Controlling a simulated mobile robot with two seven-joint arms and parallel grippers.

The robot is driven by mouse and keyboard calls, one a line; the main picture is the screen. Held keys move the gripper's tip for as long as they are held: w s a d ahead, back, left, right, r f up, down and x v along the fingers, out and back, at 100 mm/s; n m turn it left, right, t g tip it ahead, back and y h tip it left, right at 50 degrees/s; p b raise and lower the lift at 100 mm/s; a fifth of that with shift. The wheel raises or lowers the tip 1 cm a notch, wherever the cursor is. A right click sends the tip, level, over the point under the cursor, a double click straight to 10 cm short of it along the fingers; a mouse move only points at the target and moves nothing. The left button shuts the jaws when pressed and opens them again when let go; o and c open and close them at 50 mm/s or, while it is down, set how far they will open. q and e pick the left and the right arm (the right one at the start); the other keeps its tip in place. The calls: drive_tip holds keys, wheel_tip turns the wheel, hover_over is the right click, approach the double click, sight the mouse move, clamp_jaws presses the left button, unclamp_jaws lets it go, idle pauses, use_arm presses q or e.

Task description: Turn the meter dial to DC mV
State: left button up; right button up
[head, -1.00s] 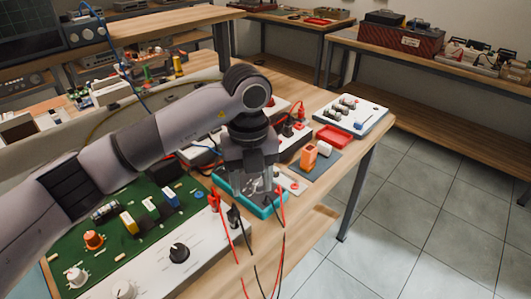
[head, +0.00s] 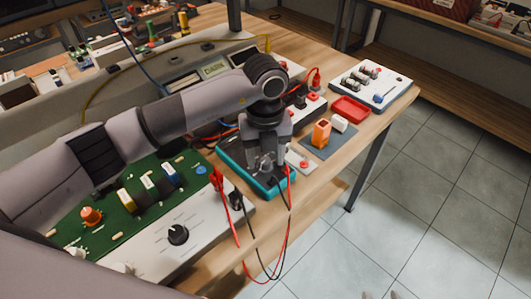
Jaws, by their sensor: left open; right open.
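The meter (head: 232,165) lies on the bench near its front edge, a dark-faced instrument in a teal case. My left gripper (head: 264,167) points down over the meter, its fingers open around the dial area. The dial and its markings are hidden or too small to read, so I cannot tell its setting or whether the fingers touch it. Red and black leads (head: 289,205) run from the meter's near end and hang over the bench edge. My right gripper (head: 381,295) shows only as fingertips at the bottom edge, apart and empty, over the floor.
A green circuit board (head: 140,215) with a white knob panel (head: 205,232) lies left of the meter. An orange block (head: 321,133), a red tray (head: 350,108) and a white switch box (head: 372,85) stand to the right. Floor in front is clear.

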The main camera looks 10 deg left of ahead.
use_arm(q)
drive_tip(key=shift+f, duration=0.2)
clamp_jaws()
